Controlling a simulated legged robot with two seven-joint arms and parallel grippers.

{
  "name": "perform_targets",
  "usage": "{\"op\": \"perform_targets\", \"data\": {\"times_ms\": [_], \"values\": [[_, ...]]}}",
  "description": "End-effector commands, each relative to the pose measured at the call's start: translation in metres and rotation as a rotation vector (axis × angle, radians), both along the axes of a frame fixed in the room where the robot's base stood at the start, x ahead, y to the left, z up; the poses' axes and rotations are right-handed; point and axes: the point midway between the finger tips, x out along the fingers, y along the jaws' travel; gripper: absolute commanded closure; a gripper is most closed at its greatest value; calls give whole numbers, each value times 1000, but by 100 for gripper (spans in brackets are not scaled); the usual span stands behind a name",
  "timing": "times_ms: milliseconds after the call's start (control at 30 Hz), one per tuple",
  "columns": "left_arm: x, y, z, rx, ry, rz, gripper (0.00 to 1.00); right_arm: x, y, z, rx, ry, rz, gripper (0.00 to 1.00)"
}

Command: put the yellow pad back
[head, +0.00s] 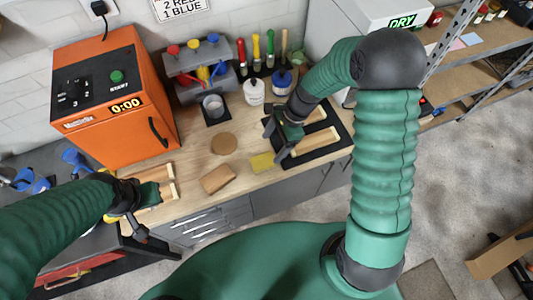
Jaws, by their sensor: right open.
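The yellow pad (262,161) lies flat on the wooden workbench near its front edge, just left of a black mat (340,146) with wooden pieces on it. My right gripper (277,141) is open above the left edge of this mat, close to the pad. I cannot tell if it touches anything. My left gripper (146,212) is at the bench's front left, beside light wooden pieces (166,183). Its jaws are not clear, and it is far from the pad.
A brown block (218,179) and a round brown disc (223,143) lie left of the pad. An orange oven (118,100) stands at the back left.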

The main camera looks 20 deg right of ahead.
Motion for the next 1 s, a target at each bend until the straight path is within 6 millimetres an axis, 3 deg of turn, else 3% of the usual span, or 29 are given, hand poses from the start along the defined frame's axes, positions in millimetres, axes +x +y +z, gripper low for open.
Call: {"op": "perform_targets", "data": {"times_ms": [167,233,500,600,867,1000], "values": [[0,0,-1,0,0,1,100,-2,-5,22,-15,-15,33,25],[0,0,-1,0,0,1,100,-13,-9,32,-71,-76,175,25],[0,0,-1,0,0,1,100,-86,-27,82,-425,-457,1269,25],[0,0,-1,0,0,1,100,-95,-28,88,-473,-507,1455,25],[0,0,-3,0,0,1,100,-95,-27,86,-479,-511,1484,25],[0,1,-37,0,0,1,100,-95,-27,52,-478,-510,1481,25]]}}
